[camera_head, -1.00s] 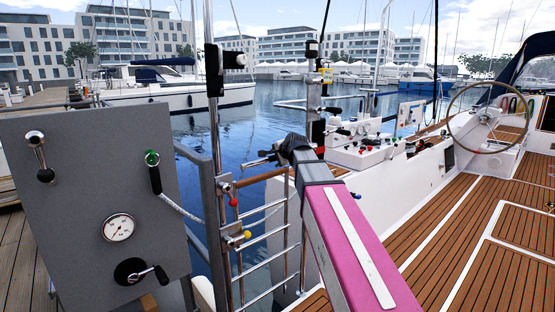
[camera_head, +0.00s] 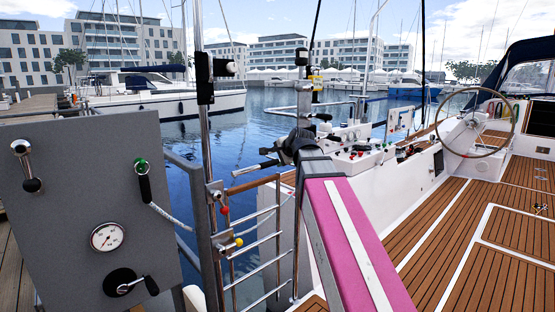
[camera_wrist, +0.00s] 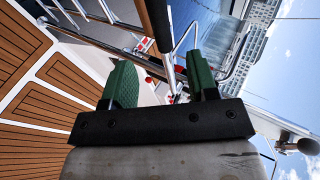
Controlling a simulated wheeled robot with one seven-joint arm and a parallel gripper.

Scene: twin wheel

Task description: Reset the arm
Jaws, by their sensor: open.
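My arm, with a pink link, reaches from the bottom of the head view toward the ladder and rail. My gripper (camera_head: 262,168) is at its far end in the head view, seen small and partly behind my wrist. In the wrist view my gripper (camera_wrist: 160,84) shows two green fingers set wide apart. Nothing is between them, so it is open and empty. The wrist view is rolled, with the deck on the left and the sky on the right.
A grey panel (camera_head: 70,230) with levers and a gauge (camera_head: 107,237) stands at left. A metal ladder (camera_head: 262,250) and upright pole (camera_head: 209,140) are beside my arm. A white console (camera_head: 345,185) with controls lies beyond. A steering wheel (camera_head: 512,122) and open teak deck (camera_head: 455,215) are at right.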

